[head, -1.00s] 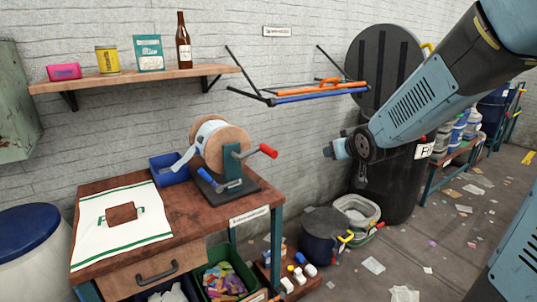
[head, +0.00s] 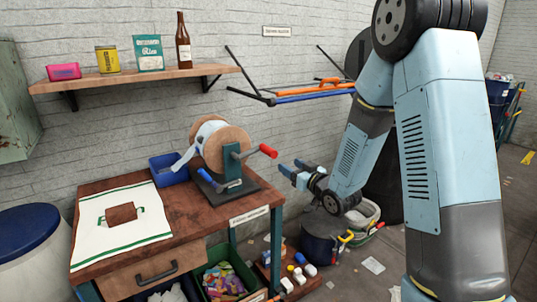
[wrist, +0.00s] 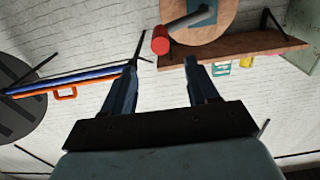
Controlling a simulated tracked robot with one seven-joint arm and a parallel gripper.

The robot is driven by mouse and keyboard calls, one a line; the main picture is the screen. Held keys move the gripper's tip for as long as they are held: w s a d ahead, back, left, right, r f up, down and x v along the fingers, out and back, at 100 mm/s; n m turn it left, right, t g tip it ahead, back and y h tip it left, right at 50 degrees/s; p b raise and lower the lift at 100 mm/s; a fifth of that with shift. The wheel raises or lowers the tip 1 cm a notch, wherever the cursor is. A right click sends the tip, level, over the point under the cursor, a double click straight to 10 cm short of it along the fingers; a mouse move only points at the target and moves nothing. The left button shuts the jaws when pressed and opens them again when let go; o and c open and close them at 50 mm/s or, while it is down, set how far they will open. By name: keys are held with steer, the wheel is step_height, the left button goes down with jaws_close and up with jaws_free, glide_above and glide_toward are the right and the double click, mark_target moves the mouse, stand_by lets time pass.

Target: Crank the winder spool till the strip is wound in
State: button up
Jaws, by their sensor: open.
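The winder spool (head: 226,148) has wooden discs and stands on a dark base on the bench. A pale strip (head: 186,160) hangs off its left side toward a blue tray (head: 168,170). The red crank handle (head: 267,151) sticks out to the right of the spool. My gripper (head: 290,172) is open and empty, to the right of the handle and a little lower, apart from it. In the wrist view, the red handle (wrist: 161,40) lies beyond the fingertips of my gripper (wrist: 160,78), nearer the left finger.
The wooden bench (head: 188,222) carries a white cloth (head: 120,222) with a green border. A wall shelf (head: 135,79) holds a bottle and several containers. Wall bars with orange and blue tools (head: 310,93) hang behind my arm. A dark pot (head: 322,235) stands on the floor.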

mark_target(270, 153)
steer(key=x, duration=1.3)
steer(key=shift+a, duration=0.1)
